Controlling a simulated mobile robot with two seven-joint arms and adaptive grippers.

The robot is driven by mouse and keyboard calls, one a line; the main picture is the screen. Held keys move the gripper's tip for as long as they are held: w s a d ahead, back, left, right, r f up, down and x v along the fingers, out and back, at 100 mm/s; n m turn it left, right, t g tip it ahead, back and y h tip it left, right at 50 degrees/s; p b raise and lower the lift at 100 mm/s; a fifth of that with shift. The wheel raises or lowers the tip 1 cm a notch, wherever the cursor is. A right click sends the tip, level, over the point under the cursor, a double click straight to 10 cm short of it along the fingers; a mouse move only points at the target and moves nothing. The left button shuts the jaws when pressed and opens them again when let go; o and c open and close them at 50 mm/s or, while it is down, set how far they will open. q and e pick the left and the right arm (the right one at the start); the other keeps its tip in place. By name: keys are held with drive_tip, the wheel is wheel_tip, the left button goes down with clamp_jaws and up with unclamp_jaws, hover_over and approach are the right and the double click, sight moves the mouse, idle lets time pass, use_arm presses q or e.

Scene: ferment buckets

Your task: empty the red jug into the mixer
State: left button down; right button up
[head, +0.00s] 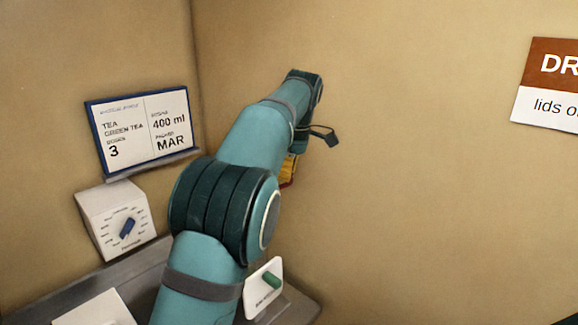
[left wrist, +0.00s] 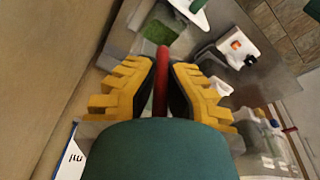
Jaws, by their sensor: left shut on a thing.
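My left gripper (left wrist: 160,95) is shut on a narrow red piece (left wrist: 160,80), which shows between its yellow, stepped fingers in the left wrist view. I take this to be part of the red jug; the rest of it is hidden or seen edge-on, and I cannot see what it holds. In the head view my left arm reaches up and away in front of the wall. It hides most of the gripper; only a yellow bit of it (head: 290,168) shows, with a little red below. I cannot make out the mixer for certain. My right gripper is not in view.
A white box with a blue knob (head: 112,220) stands left of my arm, below a sign (head: 142,130). A white plate with a green knob (head: 264,288) is close to my arm's right side. In the left wrist view, a grey counter (left wrist: 215,20) holds small items and a green patch (left wrist: 160,32).

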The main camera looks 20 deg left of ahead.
sight(287, 186)
use_arm(q)
drive_tip(key=shift+s+f, duration=0.25)
drive_tip(key=shift+f, duration=0.35)
drive_tip(key=shift+w+f+h, duration=0.2)
drive_tip(key=shift+f+h, duration=0.1)
drive_tip(key=shift+f, duration=0.6)
drive_tip(key=shift+d+f+h, duration=0.1)
drive_tip(key=shift+f+h, duration=0.5)
drive_tip(key=shift+f, duration=1.25)
drive_tip(key=a+t+h, duration=0.1)
drive_tip(key=h, duration=0.1)
drive_tip(key=a+h, duration=0.1)
drive_tip(key=h, duration=0.2)
drive_tip(key=a+t+h, duration=0.1)
drive_tip(key=h, duration=0.2)
drive_tip(key=shift+s+f+n+t, duration=0.3)
drive_tip(key=shift+s+f, duration=0.05)
drive_tip(key=shift+s, duration=0.05)
drive_tip(key=a+h, duration=0.2)
drive_tip(key=a+r+t+h, duration=0.1)
drive_tip(key=h, duration=0.1)
drive_tip(key=shift+s+a, duration=0.35)
drive_tip(key=shift+s, duration=0.05)
drive_tip(key=shift+r, duration=0.1)
drive_tip(key=shift+d, duration=0.15)
